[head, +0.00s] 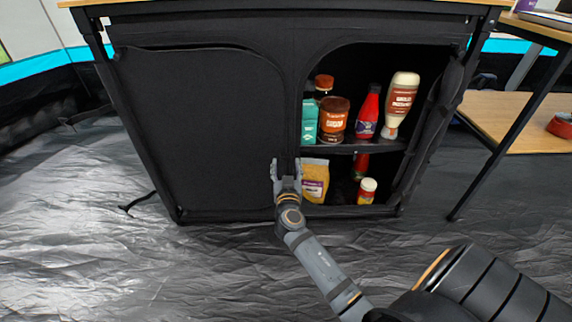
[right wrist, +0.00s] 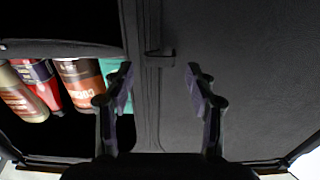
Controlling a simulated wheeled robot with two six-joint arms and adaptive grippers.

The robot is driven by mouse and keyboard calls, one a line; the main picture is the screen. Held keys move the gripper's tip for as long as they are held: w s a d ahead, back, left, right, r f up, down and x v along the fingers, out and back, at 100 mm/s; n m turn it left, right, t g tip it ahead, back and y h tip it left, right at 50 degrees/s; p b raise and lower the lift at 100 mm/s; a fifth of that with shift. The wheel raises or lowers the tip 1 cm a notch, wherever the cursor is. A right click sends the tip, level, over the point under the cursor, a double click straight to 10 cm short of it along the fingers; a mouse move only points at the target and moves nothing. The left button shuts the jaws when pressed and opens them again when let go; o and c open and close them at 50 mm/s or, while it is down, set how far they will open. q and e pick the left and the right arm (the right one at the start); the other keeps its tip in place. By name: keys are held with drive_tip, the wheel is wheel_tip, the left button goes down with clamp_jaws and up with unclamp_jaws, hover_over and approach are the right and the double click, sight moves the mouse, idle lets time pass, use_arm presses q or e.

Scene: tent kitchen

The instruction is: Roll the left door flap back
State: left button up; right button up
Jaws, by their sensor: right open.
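The left door flap (head: 200,130) is a flat black fabric panel that hangs shut over the left half of the black cabinet. It also fills the right of the right wrist view (right wrist: 250,80). My right gripper (head: 286,167) is open in front of the flap's lower right edge, by the centre strip. In the right wrist view its two fingertips (right wrist: 158,75) stand apart with nothing held between them. A small dark tab or zip pull (right wrist: 160,52) shows on the seam just beyond the fingertips. Whether the fingers touch the fabric I cannot tell. My left gripper is out of view.
The cabinet's right half is open, its flap (head: 436,115) gathered at the right side. Its shelf (head: 352,148) holds bottles and jars, with a yellow bag (head: 315,181) below. A table (head: 530,118) stands at the right. The grey floor sheet (head: 90,240) is clear at the left.

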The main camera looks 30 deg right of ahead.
drive_tip(key=shift+x, duration=0.95)
clamp_jaws()
